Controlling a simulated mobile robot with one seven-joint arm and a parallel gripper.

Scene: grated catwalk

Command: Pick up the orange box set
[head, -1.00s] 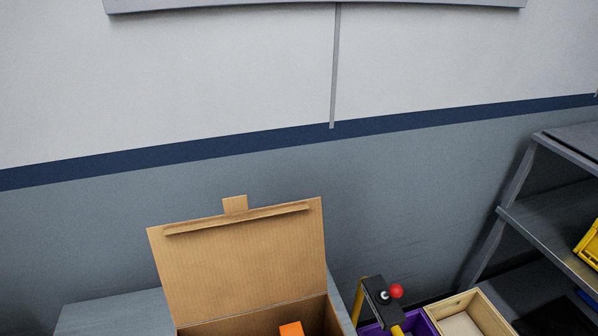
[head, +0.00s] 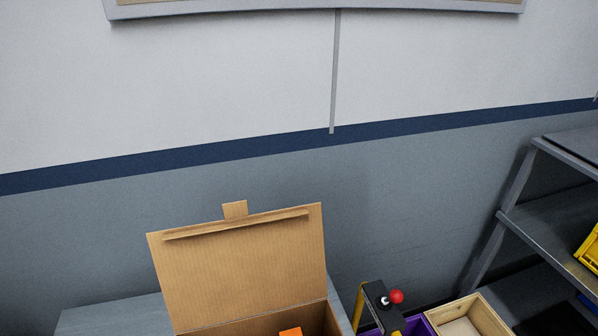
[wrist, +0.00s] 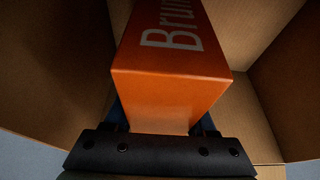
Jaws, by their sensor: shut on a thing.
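An orange box (wrist: 170,90) with light lettering that begins "Brun" is between the fingers of my gripper (wrist: 160,130) in the wrist view. My gripper is shut on it, and its fingers are mostly hidden behind the box. The orange box is inside an open cardboard box (wrist: 60,70), whose walls surround it. In the head view only a small orange corner (head: 290,332) shows at the bottom edge, inside the cardboard box (head: 240,265) with its lid raised. My gripper is not in the head view. I cannot tell whether the orange box touches the cardboard floor.
The cardboard box stands on a grey surface (head: 110,318) by the wall. To its right are a purple bin (head: 415,325), a wooden tray (head: 480,312) and a dark device with a red knob (head: 396,297). A grey shelf (head: 550,235) with a yellow crate (head: 590,252) stands at right.

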